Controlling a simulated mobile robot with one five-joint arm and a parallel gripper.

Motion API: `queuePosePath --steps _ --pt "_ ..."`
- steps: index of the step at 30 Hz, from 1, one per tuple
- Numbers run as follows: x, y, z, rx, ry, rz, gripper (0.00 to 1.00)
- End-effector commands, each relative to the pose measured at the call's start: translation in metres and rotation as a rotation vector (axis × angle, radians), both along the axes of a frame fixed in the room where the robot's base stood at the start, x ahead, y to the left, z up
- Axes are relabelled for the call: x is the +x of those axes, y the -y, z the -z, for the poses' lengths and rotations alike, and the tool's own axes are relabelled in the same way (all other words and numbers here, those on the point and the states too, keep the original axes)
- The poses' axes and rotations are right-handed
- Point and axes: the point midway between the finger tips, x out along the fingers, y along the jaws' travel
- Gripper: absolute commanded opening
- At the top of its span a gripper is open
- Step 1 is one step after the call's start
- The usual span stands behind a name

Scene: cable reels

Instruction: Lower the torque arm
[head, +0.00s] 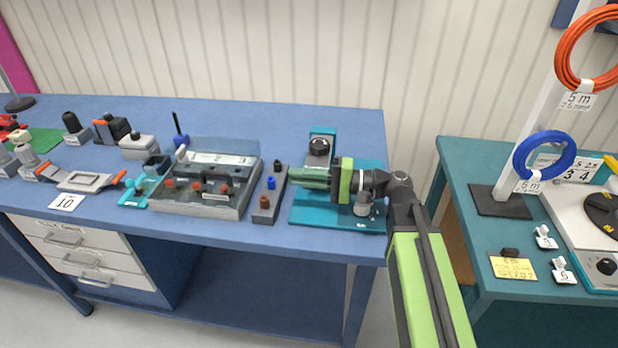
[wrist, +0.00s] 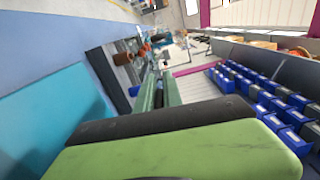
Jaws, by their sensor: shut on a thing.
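A teal fixture (head: 336,219) with an upright back plate and a black knob (head: 319,146) stands at the right end of the blue bench. My gripper (head: 295,175) reaches in from the right over it, its fingers pointing left. In the wrist view my gripper (wrist: 164,80) is shut on a thin dark piece (wrist: 158,95), apparently the torque arm. Most of that piece is hidden by the fingers, so its tilt cannot be told. The teal base (wrist: 65,105) shows at the left of the wrist view.
A grey block with coloured knobs (head: 265,205) stands just left of the fixture. Left of it is a grey tray (head: 210,208) with a clear lid. A teal table (head: 455,165) with a cable stand (head: 510,190) is on the right, across a gap.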

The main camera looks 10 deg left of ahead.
Motion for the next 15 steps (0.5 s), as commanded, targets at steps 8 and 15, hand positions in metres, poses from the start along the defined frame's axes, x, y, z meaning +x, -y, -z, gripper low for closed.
queuePosePath --steps 8,15 --pt "0.0019 0.0058 0.0032 -0.007 0.001 0.008 0.0" --pt "0.003 0.0083 0.0041 -0.01 0.001 0.011 0.23"
